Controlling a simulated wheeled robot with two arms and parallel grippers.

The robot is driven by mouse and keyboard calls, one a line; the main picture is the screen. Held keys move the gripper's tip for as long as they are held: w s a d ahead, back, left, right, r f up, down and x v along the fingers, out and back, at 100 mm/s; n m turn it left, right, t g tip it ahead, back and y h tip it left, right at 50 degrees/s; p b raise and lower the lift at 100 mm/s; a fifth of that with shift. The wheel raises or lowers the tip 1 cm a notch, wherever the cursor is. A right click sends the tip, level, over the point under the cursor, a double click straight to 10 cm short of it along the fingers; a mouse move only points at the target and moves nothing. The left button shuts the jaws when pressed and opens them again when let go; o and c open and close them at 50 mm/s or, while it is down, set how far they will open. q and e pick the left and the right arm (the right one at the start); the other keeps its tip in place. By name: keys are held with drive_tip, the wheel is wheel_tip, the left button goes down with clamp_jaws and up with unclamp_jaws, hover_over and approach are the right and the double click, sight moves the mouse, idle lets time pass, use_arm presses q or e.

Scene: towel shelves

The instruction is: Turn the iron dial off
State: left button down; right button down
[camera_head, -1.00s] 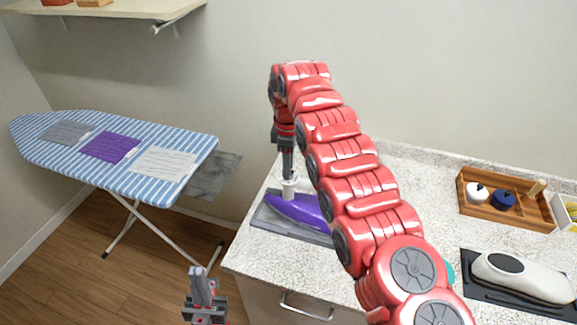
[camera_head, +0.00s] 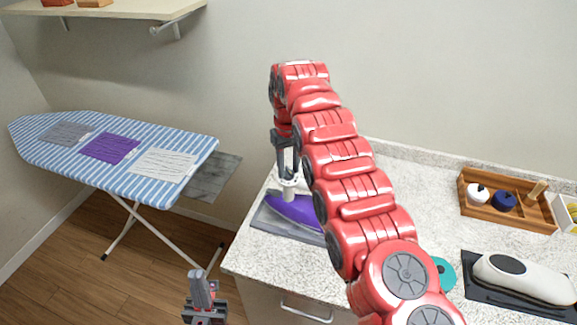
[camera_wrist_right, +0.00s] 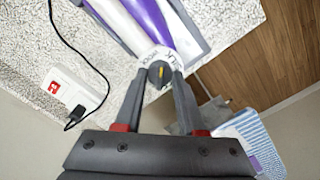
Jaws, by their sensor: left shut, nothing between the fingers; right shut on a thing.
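The purple and white iron (camera_head: 290,209) lies on a grey tray (camera_head: 262,221) at the left end of the counter. In the right wrist view the iron (camera_wrist_right: 150,22) runs up to the top edge, with its round dial (camera_wrist_right: 160,73) at the near end. The dial is dark with a small yellow mark, on a white ring with dark lettering. My right gripper (camera_wrist_right: 161,80) is shut on the dial, one finger on each side; it reaches down to the iron in the head view (camera_head: 287,178). My left gripper (camera_head: 199,275) is shut and empty, low in front of the counter.
An ironing board (camera_head: 120,150) with folded cloths stands at the left. A wooden tray (camera_head: 530,213) with jars and a white appliance (camera_head: 520,277) on a dark mat sit at the right. A white power strip (camera_wrist_right: 72,90) with a black cord lies beside the iron.

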drive_tip(key=m, duration=0.3)
drive_tip(key=shift+m, duration=0.3)
drive_tip(key=m, duration=0.3)
drive_tip(key=shift+m, duration=0.3)
drive_tip(key=m, duration=0.6)
drive_tip(key=shift+p, duration=0.4)
drive_tip(key=m, duration=0.7)
drive_tip(key=shift+m+p, duration=0.3)
drive_tip(key=shift+p, duration=0.1)
drive_tip(key=m, duration=0.6)
